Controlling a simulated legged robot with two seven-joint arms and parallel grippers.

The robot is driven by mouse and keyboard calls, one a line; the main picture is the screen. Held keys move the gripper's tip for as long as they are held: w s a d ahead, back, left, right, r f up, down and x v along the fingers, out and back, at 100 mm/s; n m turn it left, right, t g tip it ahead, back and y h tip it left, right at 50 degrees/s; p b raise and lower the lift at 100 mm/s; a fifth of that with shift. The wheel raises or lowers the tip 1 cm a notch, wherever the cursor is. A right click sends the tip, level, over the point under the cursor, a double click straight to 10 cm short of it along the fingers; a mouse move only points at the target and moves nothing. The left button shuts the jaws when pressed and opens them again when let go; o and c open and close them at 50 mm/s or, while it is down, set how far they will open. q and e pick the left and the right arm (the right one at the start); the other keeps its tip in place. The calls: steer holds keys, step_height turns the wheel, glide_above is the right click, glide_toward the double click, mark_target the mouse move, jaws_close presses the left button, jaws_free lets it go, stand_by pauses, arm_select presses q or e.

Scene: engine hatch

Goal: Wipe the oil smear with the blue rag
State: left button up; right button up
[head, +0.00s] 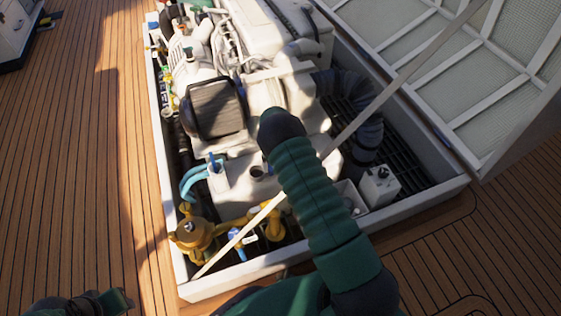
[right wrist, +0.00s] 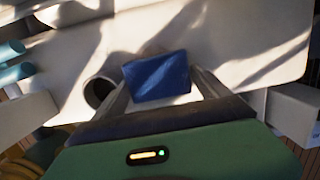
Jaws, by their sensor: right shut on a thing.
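The blue rag (right wrist: 157,78) is between the fingers of my right gripper (right wrist: 160,88) in the right wrist view. The gripper is shut on it, over a pale engine surface (right wrist: 250,40). I cannot tell whether the rag touches that surface. In the head view my green right arm reaches over the engine (head: 235,180) and hides its own fingers and the rag. No oil smear can be made out; dark streaks on the pale surface look like shadows. Part of my left gripper (head: 90,303) shows at the bottom left, its jaws unclear.
The hatch rim (head: 325,240) frames the engine bay. A raised white lid (head: 450,60) stands at the right, with a pale strut (head: 395,85) crossing the bay. Yellow pipe fittings (head: 195,235) and a white box (head: 379,186) are at the near end.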

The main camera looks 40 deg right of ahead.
steer(key=a, duration=0.1)
steer(key=w+a, duration=0.1)
steer(key=a, duration=0.1)
steer(key=shift+w+a+y, duration=0.1)
steer(key=shift+a+y, duration=0.05)
steer(key=shift+y, duration=0.15)
steer(key=shift+d, duration=0.95)
steer(key=shift+s+d+r+b, duration=0.15)
steer(key=shift+s+d, duration=0.2)
steer(key=shift+d, duration=0.45)
steer(key=shift+s+d+r+b, duration=0.15)
steer(key=shift+s+d, duration=0.2)
steer(key=shift+d, duration=0.45)
steer(key=shift+s+d+f+b, duration=0.1)
steer(key=shift+s+d+f, duration=0.1)
steer(key=shift+d, duration=0.35)
steer(key=shift+s+d+f+b, duration=0.1)
steer(key=shift+s+d+b, duration=0.1)
steer(key=shift+d, duration=0.4)
steer(key=shift+s+d+f+b, duration=0.1)
steer(key=shift+s+d, duration=0.1)
steer(key=shift+d, duration=0.35)
arm_select(q)
steer(key=shift+a+f, duration=0.35)
steer(key=shift+f, duration=0.3)
